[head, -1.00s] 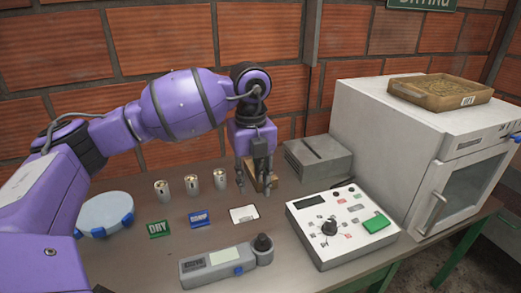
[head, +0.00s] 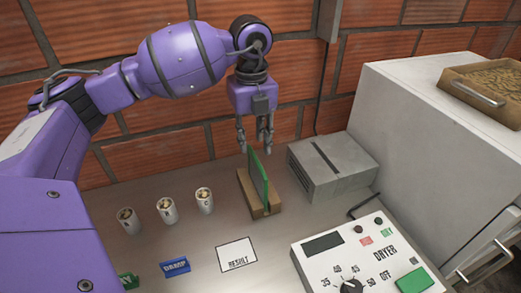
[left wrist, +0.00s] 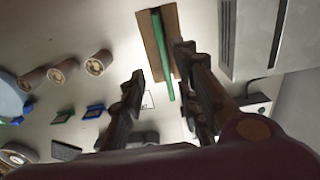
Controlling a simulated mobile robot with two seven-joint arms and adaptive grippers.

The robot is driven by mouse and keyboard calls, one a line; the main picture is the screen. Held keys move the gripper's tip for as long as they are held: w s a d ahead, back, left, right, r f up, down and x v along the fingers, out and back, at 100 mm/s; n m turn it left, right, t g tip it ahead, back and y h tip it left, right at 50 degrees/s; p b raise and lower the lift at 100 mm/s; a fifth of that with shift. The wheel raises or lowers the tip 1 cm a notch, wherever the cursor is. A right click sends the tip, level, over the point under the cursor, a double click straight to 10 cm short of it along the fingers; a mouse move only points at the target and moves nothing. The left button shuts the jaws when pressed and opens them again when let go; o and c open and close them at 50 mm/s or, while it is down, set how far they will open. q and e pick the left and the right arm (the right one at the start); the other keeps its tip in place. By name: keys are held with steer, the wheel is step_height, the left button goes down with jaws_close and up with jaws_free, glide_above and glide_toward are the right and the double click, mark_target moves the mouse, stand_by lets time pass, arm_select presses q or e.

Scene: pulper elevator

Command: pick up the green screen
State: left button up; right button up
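The green screen (head: 259,180) is a thin upright panel standing in a slot of a wooden block (head: 246,193), left of the grey slotted box. In the left wrist view the green screen (left wrist: 163,55) shows nearly edge-on above the wooden block (left wrist: 153,40). My left gripper (head: 255,147) points down just above the screen's top edge. Its fingers are apart and nothing is held between them. In the left wrist view the left gripper (left wrist: 160,68) has the screen's near end running between its fingers; contact cannot be told. My right gripper is not in view.
The grey slotted box (head: 335,165) stands right of the block, near the brick wall. Several small cups (head: 166,210) are at left. A RESULT card (head: 236,255), blue DAMP tag (head: 175,267) and dryer panel (head: 375,262) lie in front. A white oven (head: 420,120) is at right.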

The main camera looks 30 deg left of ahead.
mark_target(257, 161)
arm_select(q)
steer(key=f, duration=0.4)
steer(key=d+f, duration=0.1)
steer(key=f, duration=0.2)
steer(key=shift+f+p, duration=0.1)
steer(key=shift+p, duration=0.2)
jaws_close()
